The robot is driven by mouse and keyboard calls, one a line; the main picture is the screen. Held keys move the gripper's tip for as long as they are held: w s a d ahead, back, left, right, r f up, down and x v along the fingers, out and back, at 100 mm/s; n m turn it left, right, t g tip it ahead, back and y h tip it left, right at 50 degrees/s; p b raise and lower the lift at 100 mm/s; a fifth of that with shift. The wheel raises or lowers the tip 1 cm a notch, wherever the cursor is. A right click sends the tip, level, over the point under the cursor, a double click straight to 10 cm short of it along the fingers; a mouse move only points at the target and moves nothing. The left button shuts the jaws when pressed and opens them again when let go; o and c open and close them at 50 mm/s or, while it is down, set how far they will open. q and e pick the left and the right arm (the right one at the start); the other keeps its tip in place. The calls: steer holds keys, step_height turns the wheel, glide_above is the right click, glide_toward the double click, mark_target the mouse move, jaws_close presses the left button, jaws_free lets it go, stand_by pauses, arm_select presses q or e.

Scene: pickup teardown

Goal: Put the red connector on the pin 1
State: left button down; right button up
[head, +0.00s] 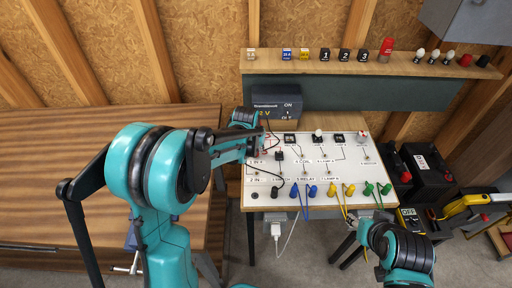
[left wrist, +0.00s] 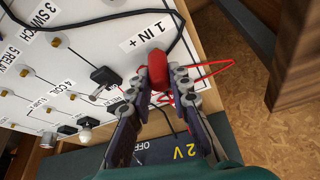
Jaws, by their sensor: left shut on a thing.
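My left gripper (head: 262,146) is over the upper left part of the white board (head: 345,163). In the left wrist view, my left gripper (left wrist: 160,88) is shut on the red connector (left wrist: 158,72), a rounded red piece with a thin red wire. The connector is beside the printed label "1 IN +" (left wrist: 147,34), near the board's edge. Pin 1 is not visible, and I cannot tell whether the connector touches it. My right gripper (head: 374,218) is at the board's lower right edge, and its fingers are too unclear to judge.
A black power supply (head: 277,98) stands behind the board. Blue (head: 311,190), yellow (head: 348,189) and green (head: 369,188) connectors line the board's front. A black wire (left wrist: 120,16) loops across the board. A shelf (head: 300,62) holds small parts. The wooden table (head: 110,125) at left is mostly bare.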

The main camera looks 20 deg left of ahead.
arm_select(q)
steer(key=shift+f+b, duration=0.4)
steer(key=shift+f, duration=0.2)
steer(key=c, duration=1.3)
jaws_free()
steer(key=v, duration=1.2)
steer(key=shift+s+r, duration=0.1)
steer(key=shift+r, duration=0.05)
steer(key=s+t, duration=0.1)
steer(key=s, duration=1.3)
steer(key=s+t, duration=0.1)
steer(key=s, duration=0.6)
steer(key=shift+t, duration=0.3)
